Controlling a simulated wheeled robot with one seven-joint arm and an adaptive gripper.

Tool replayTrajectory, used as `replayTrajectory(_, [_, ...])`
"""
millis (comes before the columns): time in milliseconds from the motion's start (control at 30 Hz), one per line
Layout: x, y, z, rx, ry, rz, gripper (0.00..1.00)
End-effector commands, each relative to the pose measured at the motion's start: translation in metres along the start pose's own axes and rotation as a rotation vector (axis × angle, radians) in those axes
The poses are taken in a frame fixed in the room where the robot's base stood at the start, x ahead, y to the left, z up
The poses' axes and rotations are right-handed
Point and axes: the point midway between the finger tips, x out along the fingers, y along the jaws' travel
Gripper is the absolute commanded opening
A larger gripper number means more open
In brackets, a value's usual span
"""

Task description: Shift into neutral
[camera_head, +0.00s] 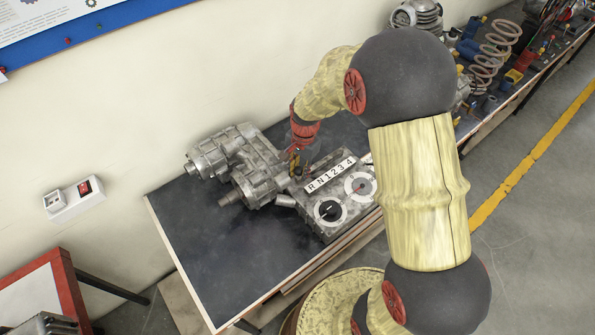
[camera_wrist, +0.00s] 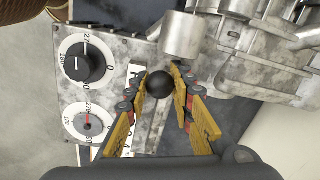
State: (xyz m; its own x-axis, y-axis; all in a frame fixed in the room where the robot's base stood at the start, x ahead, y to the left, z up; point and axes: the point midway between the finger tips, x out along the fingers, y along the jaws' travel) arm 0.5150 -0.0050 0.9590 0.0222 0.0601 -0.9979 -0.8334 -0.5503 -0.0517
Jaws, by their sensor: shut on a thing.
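The black ball knob of the shift lever (camera_wrist: 159,86) shows in the wrist view between the fingers of my gripper (camera_wrist: 157,88). My gripper is shut on it. In the head view my gripper (camera_head: 297,163) reaches down near the R end of the gear strip (camera_head: 331,174), which reads R N 1 2 3 4. The knob cannot be made out there. In the wrist view my left finger covers part of the gear strip (camera_wrist: 134,75). The lever's shaft below the knob is hidden, so I cannot tell its exact position.
The control box carries a black rotary knob (camera_head: 330,210) and a gauge with a red centre (camera_head: 360,187). A metal gearbox (camera_head: 240,165) lies beside it on the dark bench (camera_head: 215,245). The bench's left front is clear. A spring (camera_head: 495,55) and other parts stand farther right.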

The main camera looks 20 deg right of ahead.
Motion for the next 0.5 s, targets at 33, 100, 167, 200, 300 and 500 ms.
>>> replayTrajectory(33, [-0.006,0.002,-0.006,0.009,-0.023,-0.005,0.0])
replayTrajectory(100, [-0.011,0.005,-0.013,0.013,-0.063,-0.015,0.0])
replayTrajectory(167, [-0.015,0.006,-0.02,0.014,-0.097,-0.026,0.0])
replayTrajectory(200, [-0.016,0.007,-0.024,0.014,-0.118,-0.032,0.0])
replayTrajectory(300, [-0.02,0.009,-0.032,0.014,-0.165,-0.046,0.0])
replayTrajectory(500, [-0.023,0.009,-0.038,0.009,-0.201,-0.062,0.0])
